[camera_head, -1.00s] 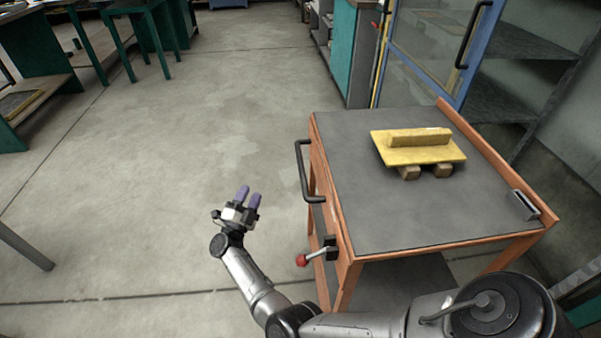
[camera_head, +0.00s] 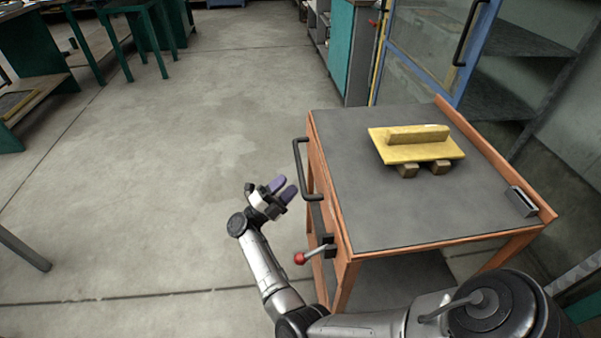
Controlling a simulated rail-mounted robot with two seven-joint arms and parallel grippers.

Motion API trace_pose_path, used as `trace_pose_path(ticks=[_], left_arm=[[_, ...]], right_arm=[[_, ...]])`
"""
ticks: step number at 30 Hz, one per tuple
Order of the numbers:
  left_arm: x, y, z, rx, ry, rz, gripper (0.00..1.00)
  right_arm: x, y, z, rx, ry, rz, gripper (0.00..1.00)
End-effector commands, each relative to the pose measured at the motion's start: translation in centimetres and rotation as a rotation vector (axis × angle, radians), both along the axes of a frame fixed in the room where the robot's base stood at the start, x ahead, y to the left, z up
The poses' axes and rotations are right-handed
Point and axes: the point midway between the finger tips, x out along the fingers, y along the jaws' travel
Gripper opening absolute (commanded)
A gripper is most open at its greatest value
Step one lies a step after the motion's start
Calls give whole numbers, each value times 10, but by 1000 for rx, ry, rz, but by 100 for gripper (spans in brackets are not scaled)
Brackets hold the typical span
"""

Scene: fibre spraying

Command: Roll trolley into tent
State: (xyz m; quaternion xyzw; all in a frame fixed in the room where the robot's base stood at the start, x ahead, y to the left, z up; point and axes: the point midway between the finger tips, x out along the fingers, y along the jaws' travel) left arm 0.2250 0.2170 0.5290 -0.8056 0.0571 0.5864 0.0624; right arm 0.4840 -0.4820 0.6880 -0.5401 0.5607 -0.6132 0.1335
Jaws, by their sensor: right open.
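The trolley (camera_head: 400,215) has an orange frame and a dark grey top, and stands at the right of the view. A black bar handle (camera_head: 299,170) is on its left side. A lever with a red knob (camera_head: 300,258) sits below the handle. A yellow piece with a raised bar (camera_head: 415,150) rests on small wooden blocks on the trolley top. My right gripper (camera_head: 284,188), with purple fingertips, is open and empty, just left of the handle and apart from it. My left gripper is not in view.
A blue-framed glazed door (camera_head: 430,45) with a dark handle stands behind the trolley. Dark shelving (camera_head: 500,100) is at the right. A teal cabinet (camera_head: 349,50) is at the back. Green workbenches (camera_head: 40,90) are at the left. The concrete floor (camera_head: 170,170) between is clear.

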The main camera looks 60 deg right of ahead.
Motion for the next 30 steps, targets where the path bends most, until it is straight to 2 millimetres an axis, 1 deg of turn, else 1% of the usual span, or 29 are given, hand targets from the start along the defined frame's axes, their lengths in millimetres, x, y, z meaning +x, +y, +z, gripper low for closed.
trace_pose_path(ticks=[3, 6, 12, 18, 26, 30], left_arm=[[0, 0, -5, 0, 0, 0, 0], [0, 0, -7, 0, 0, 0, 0], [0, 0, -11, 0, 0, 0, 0], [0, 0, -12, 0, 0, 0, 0], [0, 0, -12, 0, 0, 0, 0], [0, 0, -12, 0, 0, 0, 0]], right_arm=[[-9, -16, 9, -3, -1, -2, 43], [-14, -27, 17, -3, 1, -1, 43], [-20, -41, 26, -1, 1, 0, 43], [-23, -46, 31, -1, 1, 1, 43], [-23, -47, 31, 0, 1, 1, 43], [-23, -47, 31, -1, 1, 1, 31]])
